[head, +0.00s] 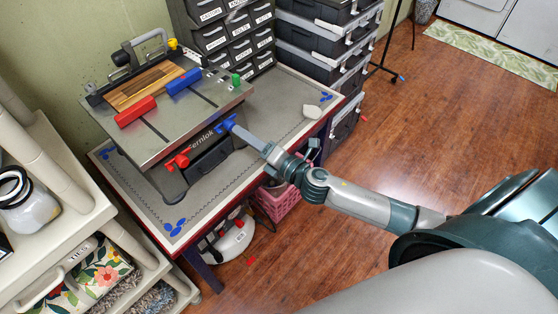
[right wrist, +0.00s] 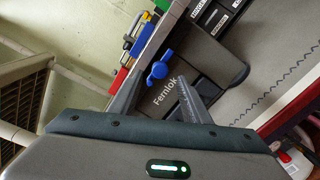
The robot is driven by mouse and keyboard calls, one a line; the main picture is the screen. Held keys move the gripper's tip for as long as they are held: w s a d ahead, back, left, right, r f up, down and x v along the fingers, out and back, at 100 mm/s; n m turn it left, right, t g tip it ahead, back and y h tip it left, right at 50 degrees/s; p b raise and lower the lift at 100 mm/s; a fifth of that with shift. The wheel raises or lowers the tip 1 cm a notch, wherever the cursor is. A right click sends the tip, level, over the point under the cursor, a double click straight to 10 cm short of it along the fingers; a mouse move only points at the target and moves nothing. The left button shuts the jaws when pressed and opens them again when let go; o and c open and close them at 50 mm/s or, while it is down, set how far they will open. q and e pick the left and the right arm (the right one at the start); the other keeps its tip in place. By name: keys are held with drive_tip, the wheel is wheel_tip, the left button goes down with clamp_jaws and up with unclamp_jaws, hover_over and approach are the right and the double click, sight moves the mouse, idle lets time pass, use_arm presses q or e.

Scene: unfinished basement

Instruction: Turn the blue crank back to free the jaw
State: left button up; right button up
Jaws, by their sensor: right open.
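A blue block (head: 184,82) and a red block (head: 135,111) sit on top beside the board. My right gripper (head: 236,130) is open at the blue crank. In the right wrist view the blue crank (right wrist: 158,72) shows between the open fingers; whether they touch it I cannot tell. My left gripper is out of view.
The workbench (head: 265,120) has blue marks at its corners and a pale block (head: 312,111) at right. Labelled drawers (head: 215,40) and stacked dark boxes (head: 320,50) stand behind. A pale shelf cart (head: 50,200) is at left. The wooden floor (head: 440,130) at right is mostly clear.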

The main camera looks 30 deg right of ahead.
drive_tip(key=b+v, duration=0.3)
drive_tip(key=v, duration=0.9)
drive_tip(key=shift+b, duration=0.35)
drive_tip(key=shift+s, duration=0.15)
